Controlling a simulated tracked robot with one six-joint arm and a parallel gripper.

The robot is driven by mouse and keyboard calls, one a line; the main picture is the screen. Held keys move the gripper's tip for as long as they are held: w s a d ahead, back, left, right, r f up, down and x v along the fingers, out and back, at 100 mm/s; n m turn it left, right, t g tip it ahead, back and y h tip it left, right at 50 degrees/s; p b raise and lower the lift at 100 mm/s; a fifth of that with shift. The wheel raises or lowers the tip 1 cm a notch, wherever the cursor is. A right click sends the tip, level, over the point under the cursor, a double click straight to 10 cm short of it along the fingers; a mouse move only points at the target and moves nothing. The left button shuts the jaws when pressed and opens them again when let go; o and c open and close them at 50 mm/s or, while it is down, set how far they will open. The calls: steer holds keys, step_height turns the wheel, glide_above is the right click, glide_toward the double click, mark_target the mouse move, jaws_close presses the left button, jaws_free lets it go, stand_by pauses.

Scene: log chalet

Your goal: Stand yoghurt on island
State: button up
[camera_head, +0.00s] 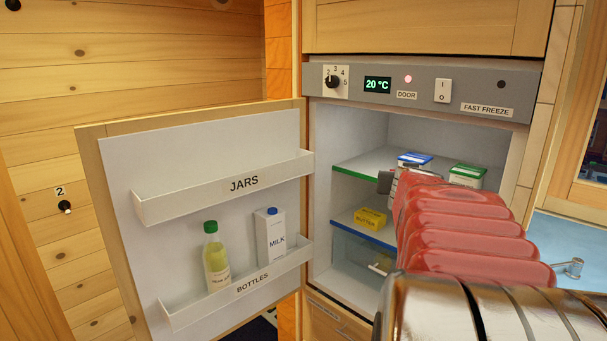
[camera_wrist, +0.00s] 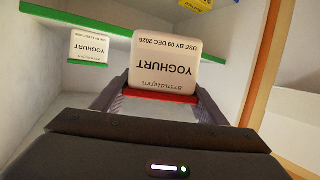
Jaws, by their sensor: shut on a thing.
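My gripper (camera_wrist: 162,105) is shut on a white yoghurt tub (camera_wrist: 165,62) with a red lid, just at the fridge opening. In the camera_head view my red ribbed arm covers most of the tub and gripper. Another yoghurt tub (camera_wrist: 90,46) with a green lid stands on the green-edged shelf (camera_wrist: 75,20); a green-lidded tub (camera_head: 467,176) and a blue-lidded tub (camera_head: 414,159) show there in the camera_head view. I cannot tell whether the held tub touches the shelf. The island is not in view.
The fridge door (camera_head: 120,180) stands open to the left, with a milk carton (camera_head: 270,238) and a green-capped bottle (camera_head: 215,258) in its lower rack. Butter (camera_head: 370,218) lies on the blue-edged shelf (camera_head: 345,217). A blue worktop (camera_head: 575,250) is at right.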

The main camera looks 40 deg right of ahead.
steer(key=w+a+f+n+t+y, duration=0.2)
steer(key=w+a+n+t+y, duration=0.1)
steer(key=w+a+n+y, duration=0.2)
steer(key=w+a+f+n+t+y, duration=0.3)
steer(key=w+a+n+y, duration=0.2)
steer(key=w+a, duration=0.4)
steer(key=shift+w+y, duration=0.45)
steer(key=shift+y, duration=0.25)
steer(key=shift+s+f, duration=0.15)
